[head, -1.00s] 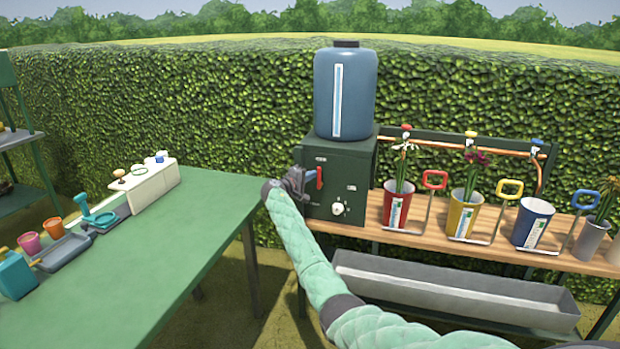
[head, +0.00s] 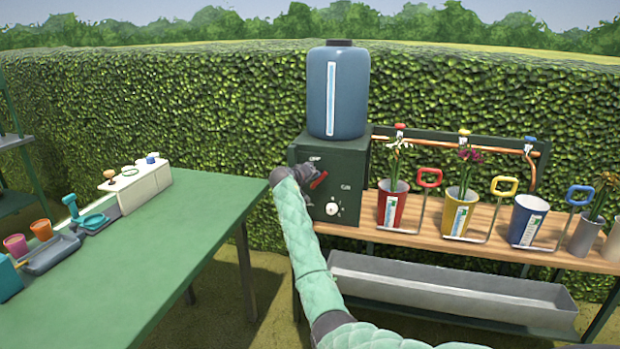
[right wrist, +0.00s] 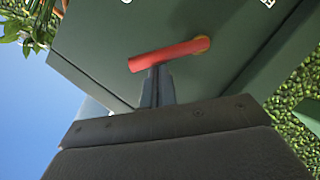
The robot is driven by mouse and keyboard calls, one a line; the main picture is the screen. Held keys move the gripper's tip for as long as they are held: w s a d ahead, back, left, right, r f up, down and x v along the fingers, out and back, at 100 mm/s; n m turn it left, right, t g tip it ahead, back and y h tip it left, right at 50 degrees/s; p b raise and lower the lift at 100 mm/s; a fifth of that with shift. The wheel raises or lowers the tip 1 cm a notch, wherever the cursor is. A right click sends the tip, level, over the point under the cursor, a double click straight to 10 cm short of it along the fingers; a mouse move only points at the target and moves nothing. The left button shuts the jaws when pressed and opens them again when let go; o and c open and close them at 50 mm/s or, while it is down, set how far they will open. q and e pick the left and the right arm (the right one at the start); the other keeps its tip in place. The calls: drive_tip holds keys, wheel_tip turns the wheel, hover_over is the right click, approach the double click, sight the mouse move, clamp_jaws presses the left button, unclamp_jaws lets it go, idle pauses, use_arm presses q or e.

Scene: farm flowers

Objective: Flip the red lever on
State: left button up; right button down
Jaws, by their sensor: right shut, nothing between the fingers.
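The red lever (head: 319,180) is on the front of the dark green box (head: 348,160), under the blue water tank. In the head view it is tilted, its right end higher. The right wrist view shows the red lever (right wrist: 165,54) across the fingertips, with its pivot at the right. My right gripper (head: 306,172) is at the lever, its fingers shut and empty. In the right wrist view its fingertips (right wrist: 156,75) appear to touch the lever near its free end. My left gripper is out of view.
A white knob (head: 332,208) sits below the lever on the box. Red, yellow and blue pots (head: 528,221) stand on the wooden shelf to the right. A grey trough (head: 450,290) lies below. A green table (head: 150,250) is at the left.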

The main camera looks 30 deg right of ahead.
sight(322, 179)
drive_tip(key=s+d+m+y, duration=0.1)
drive_tip(key=m, duration=0.1)
drive_tip(key=s+f+m+t+y, duration=0.1)
drive_tip(key=shift+s+d+f+m+t, duration=0.1)
drive_tip(key=shift+d+f+m+t, duration=0.05)
drive_tip(key=shift+d+m+t, duration=0.2)
drive_tip(key=shift+s+d+f+m+t+y, duration=0.25)
drive_tip(key=shift+m+y, duration=0.25)
drive_tip(key=shift+m, duration=0.05)
drive_tip(key=shift+s+d+f+m+t, duration=0.25)
drive_tip(key=shift+f+m+t, duration=0.15)
drive_tip(key=shift+m, duration=0.1)
drive_tip(key=shift+s+f+m+y, duration=0.1)
drive_tip(key=shift+f+m+y, duration=0.1)
drive_tip(key=shift+m+y, duration=0.2)
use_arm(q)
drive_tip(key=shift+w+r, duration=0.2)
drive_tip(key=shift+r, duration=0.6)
use_arm(e)
drive_tip(key=shift+d, duration=0.1)
use_arm(q)
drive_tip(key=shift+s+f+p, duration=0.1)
drive_tip(key=shift+p, duration=0.2)
